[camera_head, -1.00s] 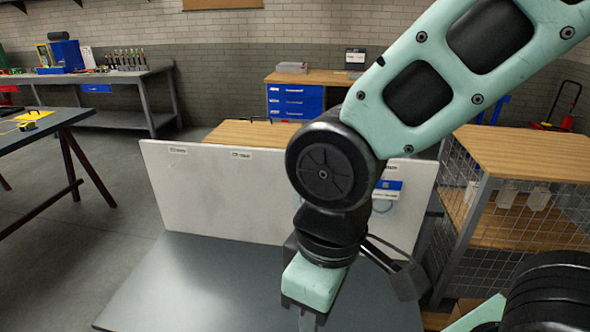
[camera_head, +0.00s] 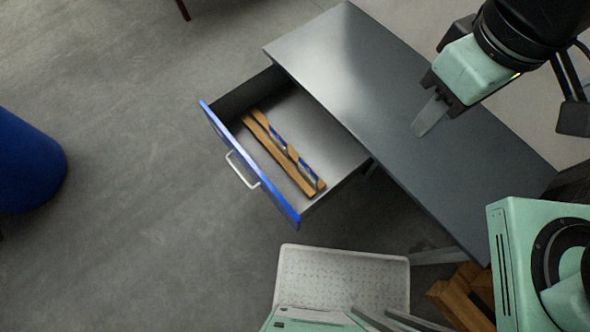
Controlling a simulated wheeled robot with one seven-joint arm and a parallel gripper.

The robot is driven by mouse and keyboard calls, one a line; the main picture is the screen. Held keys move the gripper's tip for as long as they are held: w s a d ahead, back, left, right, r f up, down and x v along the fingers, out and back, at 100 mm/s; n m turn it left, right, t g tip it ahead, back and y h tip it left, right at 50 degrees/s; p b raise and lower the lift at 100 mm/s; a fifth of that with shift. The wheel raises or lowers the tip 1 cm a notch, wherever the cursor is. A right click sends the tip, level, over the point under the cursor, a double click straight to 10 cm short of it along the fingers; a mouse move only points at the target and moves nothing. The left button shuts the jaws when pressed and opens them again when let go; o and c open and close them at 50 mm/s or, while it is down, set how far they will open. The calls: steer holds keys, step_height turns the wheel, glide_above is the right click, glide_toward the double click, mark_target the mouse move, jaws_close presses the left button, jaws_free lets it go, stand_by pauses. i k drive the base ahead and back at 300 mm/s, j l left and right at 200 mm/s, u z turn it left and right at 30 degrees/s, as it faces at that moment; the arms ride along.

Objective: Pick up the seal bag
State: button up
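I cannot make out a seal bag for certain in the current view. An open drawer (camera_head: 325,132) with a blue front and a white handle sticks out from under the grey worktop (camera_head: 385,85). Inside it lie long wooden strips (camera_head: 275,155) with narrow blue pieces (camera_head: 308,172) between them, too small to identify. My gripper (camera_head: 430,117) hangs above the worktop at the upper right, apart from the drawer. Its fingers overlap from this angle, so I cannot tell whether it is open or shut. Nothing is visibly held.
A pale shallow tray (camera_head: 292,270) is at the bottom centre, partly hidden by my own body. Wooden blocks (camera_head: 462,292) are at the lower right. A blue cylindrical bin (camera_head: 28,160) stands at the far left. The floor between the bin and drawer is clear.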

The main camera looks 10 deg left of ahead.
mark_target(309, 175)
steer(key=u, duration=0.7)
